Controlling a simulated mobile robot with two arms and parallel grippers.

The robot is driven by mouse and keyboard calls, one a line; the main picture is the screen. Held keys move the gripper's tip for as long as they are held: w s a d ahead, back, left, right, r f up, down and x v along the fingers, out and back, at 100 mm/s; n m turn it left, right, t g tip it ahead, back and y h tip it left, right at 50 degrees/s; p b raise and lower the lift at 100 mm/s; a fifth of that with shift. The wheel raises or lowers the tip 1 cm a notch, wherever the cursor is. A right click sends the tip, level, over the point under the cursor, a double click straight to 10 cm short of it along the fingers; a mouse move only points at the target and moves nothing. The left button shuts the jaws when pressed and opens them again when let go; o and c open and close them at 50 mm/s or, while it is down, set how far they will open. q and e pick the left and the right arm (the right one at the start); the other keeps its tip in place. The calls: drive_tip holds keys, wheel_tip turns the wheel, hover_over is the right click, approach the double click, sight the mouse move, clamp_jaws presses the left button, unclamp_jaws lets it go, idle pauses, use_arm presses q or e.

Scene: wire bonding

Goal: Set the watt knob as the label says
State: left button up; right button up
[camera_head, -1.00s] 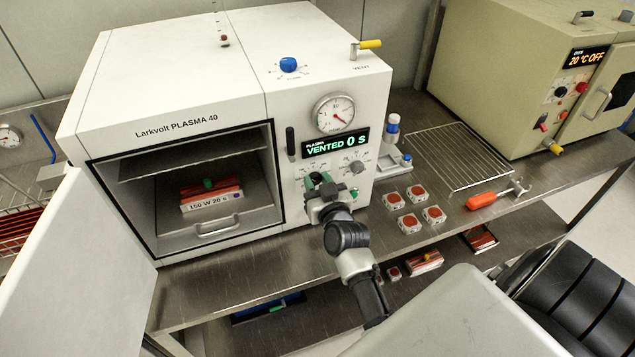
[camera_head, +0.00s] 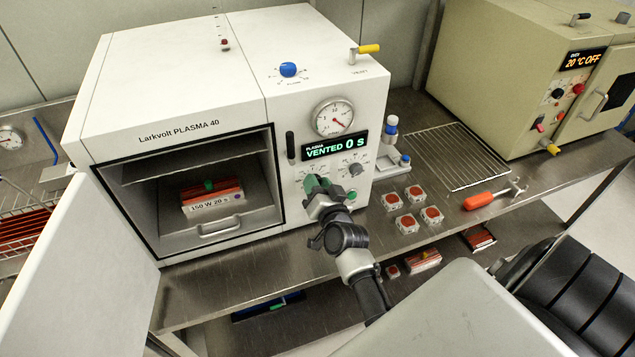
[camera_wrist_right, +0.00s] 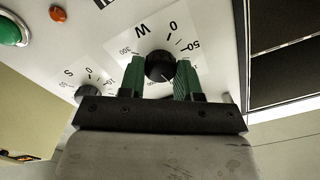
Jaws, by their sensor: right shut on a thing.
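The watt knob (camera_wrist_right: 160,65) is a small black knob on the white dial marked W, with 0, 50 and 300 printed around it. My right gripper (camera_wrist_right: 159,72) has its green fingers on both sides of this knob and is shut on it. A pale pointer line shows on the knob's lower part; its exact setting is hard to read. In the head view my right gripper (camera_head: 319,187) is at the plasma machine's front panel and hides the knob. The label (camera_head: 211,202) inside the open chamber reads 150 W 20 s. My left gripper is not in view.
The seconds knob (camera_wrist_right: 88,91) is beside the watt dial. The display (camera_head: 335,145) reads VENTED 0 S. The chamber door (camera_head: 95,270) stands open at the left. Several small square parts (camera_head: 407,223), a wire rack (camera_head: 458,158) and an orange-handled tool (camera_head: 485,201) lie on the bench.

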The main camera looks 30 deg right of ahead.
drive_tip(key=shift+m, duration=1)
drive_tip(key=o, duration=0.9)
drive_tip(key=shift+o, duration=0.2)
drive_tip(key=shift+s, duration=0.1)
drive_tip(key=b+v, duration=0.2)
drive_tip(key=v, duration=0.8)
drive_tip(key=shift+s, duration=0.3)
